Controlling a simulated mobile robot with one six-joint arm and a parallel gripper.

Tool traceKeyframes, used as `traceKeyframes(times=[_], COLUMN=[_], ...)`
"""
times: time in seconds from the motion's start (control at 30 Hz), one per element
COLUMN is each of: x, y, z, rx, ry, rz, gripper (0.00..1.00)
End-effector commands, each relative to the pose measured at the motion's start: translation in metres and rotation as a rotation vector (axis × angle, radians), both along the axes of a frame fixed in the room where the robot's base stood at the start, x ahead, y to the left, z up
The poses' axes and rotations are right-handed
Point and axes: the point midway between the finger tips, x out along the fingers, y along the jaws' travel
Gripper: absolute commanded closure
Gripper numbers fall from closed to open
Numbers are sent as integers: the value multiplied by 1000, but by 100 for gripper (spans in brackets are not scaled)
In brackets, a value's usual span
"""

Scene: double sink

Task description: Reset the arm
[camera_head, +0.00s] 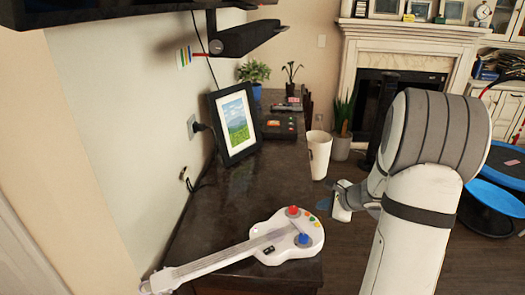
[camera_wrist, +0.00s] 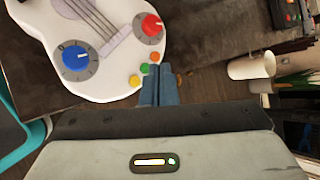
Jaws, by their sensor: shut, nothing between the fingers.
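My gripper (camera_head: 323,204) is at the right edge of the dark cabinet top, held out by my arm from the right. In the wrist view its two blue-grey fingers (camera_wrist: 157,72) are closed together with nothing between them. They point toward the body end of a white toy guitar (camera_head: 285,235), beside its small coloured buttons. The guitar also shows in the wrist view (camera_wrist: 105,30), with a blue knob and a red knob. I cannot tell whether the fingertips touch it.
A white cup (camera_head: 319,155) stands near the cabinet's right edge, beyond my gripper. A picture frame (camera_head: 235,123), a dark console (camera_head: 279,126) and a potted plant (camera_head: 254,74) are farther back. A blue round trampoline-like object (camera_head: 495,198) is at right. Open floor lies between.

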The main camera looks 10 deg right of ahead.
Motion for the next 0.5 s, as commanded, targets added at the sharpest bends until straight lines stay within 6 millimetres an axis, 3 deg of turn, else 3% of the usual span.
traceKeyframes(times=[0.13,0.23,0.4,0.5], x=[-9,-30,-88,-127], y=[30,72,138,163], z=[19,42,76,90], rx=[-62,-160,-382,-523], ry=[-11,-20,-35,-37], rz=[132,336,747,976], gripper=[100,100,100,100])
